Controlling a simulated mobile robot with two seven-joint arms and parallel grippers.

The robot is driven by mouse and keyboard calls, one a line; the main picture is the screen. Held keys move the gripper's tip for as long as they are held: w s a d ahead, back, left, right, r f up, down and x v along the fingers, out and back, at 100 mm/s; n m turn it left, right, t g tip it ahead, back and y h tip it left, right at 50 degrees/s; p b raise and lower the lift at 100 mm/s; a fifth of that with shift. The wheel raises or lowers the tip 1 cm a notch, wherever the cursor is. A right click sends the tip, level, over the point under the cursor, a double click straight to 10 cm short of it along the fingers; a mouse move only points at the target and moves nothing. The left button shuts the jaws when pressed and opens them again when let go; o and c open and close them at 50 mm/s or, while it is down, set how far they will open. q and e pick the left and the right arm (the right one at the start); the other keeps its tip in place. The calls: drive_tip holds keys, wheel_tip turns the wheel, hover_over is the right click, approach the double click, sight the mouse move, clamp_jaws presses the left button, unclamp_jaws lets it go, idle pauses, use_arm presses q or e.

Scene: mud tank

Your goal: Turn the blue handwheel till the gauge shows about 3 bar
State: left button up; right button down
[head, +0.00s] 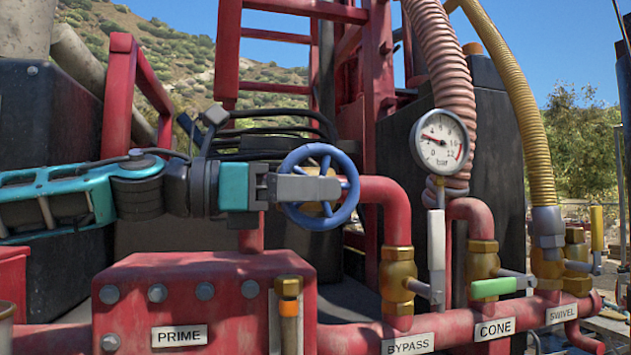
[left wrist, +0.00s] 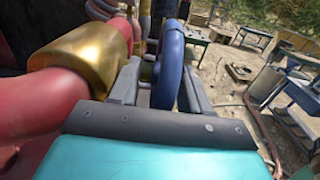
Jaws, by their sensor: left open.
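The blue handwheel (head: 291,163) stands upright on the red pipework in the middle of the head view. My left gripper (head: 328,188) reaches it from the left, its fingers across the wheel's face and covering part of the hub. In the left wrist view the wheel rim (left wrist: 170,65) lies between the two fingers of my open left gripper (left wrist: 160,92); I cannot tell whether either finger touches it. The pressure gauge (head: 439,141) is right of the wheel. Its needle points left and slightly up, at roughly 3 bar; the small markings are hard to read. My right gripper is out of view.
A red pipe (head: 385,207) and a brass valve (head: 398,270) stand right of the wheel. The BYPASS (head: 408,345) and CONE (head: 495,329) labels are on the lower manifold. A red block with the PRIME label (head: 179,335) lies below my left arm. A ribbed hose (head: 443,65) rises behind the gauge.

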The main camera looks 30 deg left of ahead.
use_arm(q)
drive_tip(key=shift+w+d, duration=0.25)
drive_tip(key=shift+w, duration=0.05)
drive_tip(key=shift+c, duration=0.2)
clamp_jaws()
drive_tip(key=shift+r+p, duration=0.15)
drive_tip(key=shift+p, duration=0.25)
drive_tip(key=shift+r+g+y+p, duration=0.1)
drive_tip(key=shift+g+y+p, duration=0.4)
drive_tip(key=shift+p, duration=0.5)
drive_tip(key=shift+f+g, duration=0.25)
drive_tip(key=shift+g, duration=0.15)
